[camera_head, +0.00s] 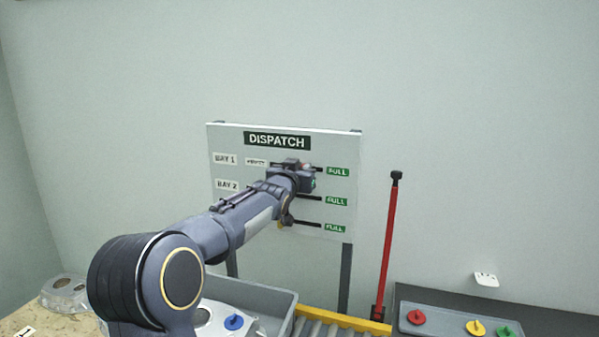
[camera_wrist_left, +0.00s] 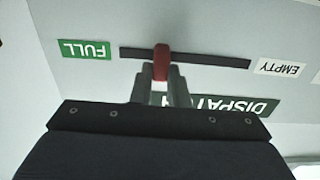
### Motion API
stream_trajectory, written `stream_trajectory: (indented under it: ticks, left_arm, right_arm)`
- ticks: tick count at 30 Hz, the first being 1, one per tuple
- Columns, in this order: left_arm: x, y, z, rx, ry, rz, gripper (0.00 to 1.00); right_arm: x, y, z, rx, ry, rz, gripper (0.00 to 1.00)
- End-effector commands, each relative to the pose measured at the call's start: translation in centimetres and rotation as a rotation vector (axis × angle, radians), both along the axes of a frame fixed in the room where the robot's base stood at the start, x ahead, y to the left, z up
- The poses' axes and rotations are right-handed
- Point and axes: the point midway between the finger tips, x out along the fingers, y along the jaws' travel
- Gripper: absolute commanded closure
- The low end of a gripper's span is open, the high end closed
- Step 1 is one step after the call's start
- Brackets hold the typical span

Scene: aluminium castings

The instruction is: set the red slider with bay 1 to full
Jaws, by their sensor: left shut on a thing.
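The red slider (camera_wrist_left: 161,62) sits in the dark slot (camera_wrist_left: 215,60) of the bay 1 row, in the left wrist view, which is upside down. It stands between the green FULL label (camera_wrist_left: 84,50) and the white EMPTY label (camera_wrist_left: 280,67), closer to FULL, with some slot free on that side. My left gripper (camera_wrist_left: 162,78) is shut on the slider. In the head view my left gripper (camera_head: 306,172) is at the top row of the DISPATCH board (camera_head: 225,142) and mostly hides the slider. My right gripper is out of view.
Below the board are a grey bin (camera_head: 262,293) and a yellow-edged roller conveyor (camera_head: 345,319). A red post (camera_head: 388,240) stands to the right. A tray (camera_head: 450,325) with red, yellow and green pieces lies at lower right. My arm hides part of the lower rows.

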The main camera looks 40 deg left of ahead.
Motion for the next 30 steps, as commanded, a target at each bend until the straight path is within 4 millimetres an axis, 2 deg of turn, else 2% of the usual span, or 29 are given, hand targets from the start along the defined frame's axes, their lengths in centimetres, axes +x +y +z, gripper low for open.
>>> stream_trajectory:
  ticks: [3, 4, 8, 9, 19, 28, 30]
  left_arm:
    - [0.1, -0.3, -0.1, -0.002, 0.001, -0.005, 1.0]
    - [0.1, -0.3, -0.1, -0.002, 0.001, -0.005, 0.82]
    - [0.1, -0.2, -0.1, -0.002, 0.002, -0.004, 0.65]
    - [0.1, -0.2, -0.1, -0.002, 0.002, -0.003, 0.64]
    - [-0.6, -0.2, -0.2, -0.001, 0.0, 0.0, 0.64]
    - [-5.0, -1.9, -0.5, -0.005, -0.004, -0.007, 0.64]
    - [-5.7, -2.2, 0.2, -0.004, -0.001, -0.007, 0.64]
  right_arm:
    - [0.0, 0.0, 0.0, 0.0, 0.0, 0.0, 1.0]
    - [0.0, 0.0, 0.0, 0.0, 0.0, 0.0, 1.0]
    - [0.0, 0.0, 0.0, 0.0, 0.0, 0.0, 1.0]
    - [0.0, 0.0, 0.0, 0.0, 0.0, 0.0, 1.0]
    - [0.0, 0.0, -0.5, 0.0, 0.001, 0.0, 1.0]
    - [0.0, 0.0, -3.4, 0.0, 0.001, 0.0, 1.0]
    - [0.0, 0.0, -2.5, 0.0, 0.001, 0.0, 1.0]
